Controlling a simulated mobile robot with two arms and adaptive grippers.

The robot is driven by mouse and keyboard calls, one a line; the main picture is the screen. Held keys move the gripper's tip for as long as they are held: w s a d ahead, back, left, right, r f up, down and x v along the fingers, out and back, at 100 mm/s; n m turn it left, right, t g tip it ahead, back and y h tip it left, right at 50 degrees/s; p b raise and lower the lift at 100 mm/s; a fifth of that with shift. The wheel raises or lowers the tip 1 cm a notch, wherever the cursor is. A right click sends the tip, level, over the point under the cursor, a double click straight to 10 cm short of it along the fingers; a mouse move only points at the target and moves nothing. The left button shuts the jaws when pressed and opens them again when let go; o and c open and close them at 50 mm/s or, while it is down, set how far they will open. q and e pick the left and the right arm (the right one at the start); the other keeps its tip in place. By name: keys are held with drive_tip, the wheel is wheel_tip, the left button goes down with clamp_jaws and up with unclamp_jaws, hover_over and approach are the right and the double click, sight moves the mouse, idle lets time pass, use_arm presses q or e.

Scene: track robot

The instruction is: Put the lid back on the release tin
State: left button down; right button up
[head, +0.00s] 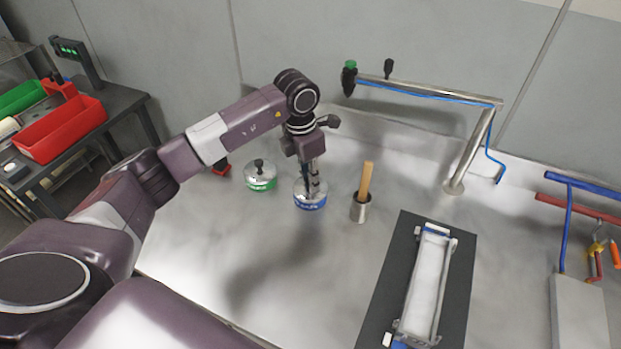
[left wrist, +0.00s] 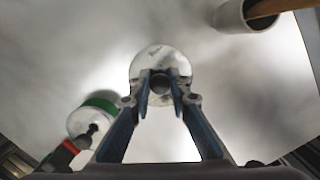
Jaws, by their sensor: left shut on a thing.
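A round tin with a blue band (head: 310,205) stands on the metal bench, below my left gripper (head: 312,188). In the left wrist view, the gripper's fingers (left wrist: 160,88) are closed around the dark knob in the middle of a pale round lid (left wrist: 150,59). The lid is over the blue-banded tin; I cannot tell whether it is fully seated. The fingers hide part of the lid. A second tin with a green band (head: 262,185) stands to the left, with a lid and black knob on it. It also shows in the left wrist view (left wrist: 99,104). My right gripper is not in view.
A metal cup (head: 360,210) with a wooden handle (head: 366,180) stands just right of the blue-banded tin. A dark mat (head: 452,300) with a long white fixture lies front right. A pipe frame (head: 478,150) rises behind. The bench front is clear.

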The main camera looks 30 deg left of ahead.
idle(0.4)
use_arm(q)
drive_tip(key=c, duration=1.2)
unclamp_jaws()
drive_tip(key=shift+c, duration=0.2)
drive_tip(key=shift+r+p, duration=2)
drive_tip(key=shift+r, duration=1.5)
drive_tip(key=shift+c, duration=0.4)
clamp_jaws()
